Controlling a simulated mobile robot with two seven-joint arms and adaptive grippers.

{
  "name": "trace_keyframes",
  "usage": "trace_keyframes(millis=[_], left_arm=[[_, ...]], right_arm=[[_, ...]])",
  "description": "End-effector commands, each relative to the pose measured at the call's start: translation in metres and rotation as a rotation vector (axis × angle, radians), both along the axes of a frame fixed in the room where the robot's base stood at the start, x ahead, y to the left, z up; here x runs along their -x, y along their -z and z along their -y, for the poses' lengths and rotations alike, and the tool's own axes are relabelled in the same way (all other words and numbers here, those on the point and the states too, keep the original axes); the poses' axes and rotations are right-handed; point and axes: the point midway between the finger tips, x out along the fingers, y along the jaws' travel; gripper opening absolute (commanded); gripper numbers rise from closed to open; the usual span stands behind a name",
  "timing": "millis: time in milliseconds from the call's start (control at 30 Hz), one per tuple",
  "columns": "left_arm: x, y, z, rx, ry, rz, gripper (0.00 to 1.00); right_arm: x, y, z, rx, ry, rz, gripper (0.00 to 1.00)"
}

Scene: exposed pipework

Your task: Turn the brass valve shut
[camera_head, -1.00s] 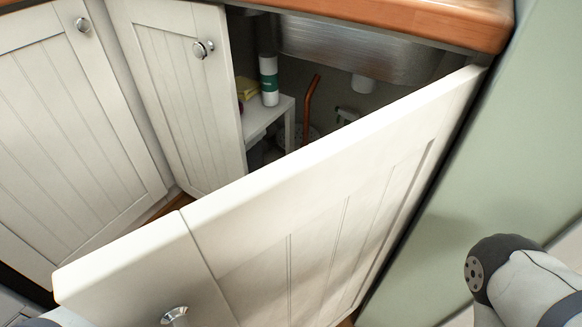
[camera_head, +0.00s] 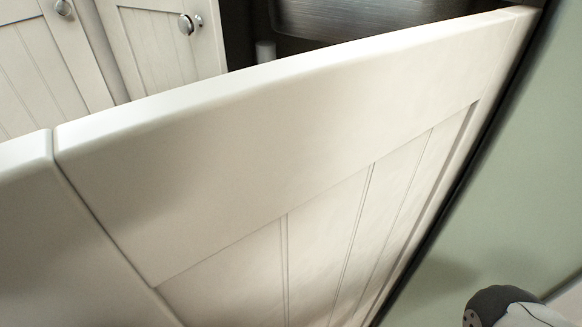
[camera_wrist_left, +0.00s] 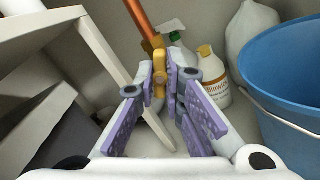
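The brass valve (camera_wrist_left: 159,76) shows in the left wrist view as a yellow, upright fitting at the lower end of a copper pipe (camera_wrist_left: 140,20). My left gripper (camera_wrist_left: 160,79) has its two purple-padded fingers on either side of the valve, close against it, and appears shut on it. The finger pads cover part of the valve's sides. In the head view the valve, the pipe and my left gripper are hidden behind the white cabinet door (camera_head: 290,150). My right gripper is not in view; only part of my right arm shows at the lower right.
A blue bucket (camera_wrist_left: 285,75) stands close on the right in the left wrist view. A yellow-labelled bottle (camera_wrist_left: 211,75) and a white jug (camera_wrist_left: 250,32) stand behind. A white shelf leg (camera_wrist_left: 105,55) is close on the left. A metal sink (camera_head: 345,18) hangs above.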

Motion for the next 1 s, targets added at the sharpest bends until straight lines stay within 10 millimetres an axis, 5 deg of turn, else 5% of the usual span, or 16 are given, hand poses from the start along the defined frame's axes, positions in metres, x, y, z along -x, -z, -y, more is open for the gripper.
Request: trace_keyframes(millis=[467, 1000], left_arm=[[0.0004, 0.0009, -0.0001, -0.086, 0.0, 0.048, 0.0], [0.0011, 0.0029, 0.0013, -0.506, 0.0, 0.29, 0.0]], right_arm=[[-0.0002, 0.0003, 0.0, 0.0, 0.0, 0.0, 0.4], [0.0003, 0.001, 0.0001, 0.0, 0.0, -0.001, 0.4]])
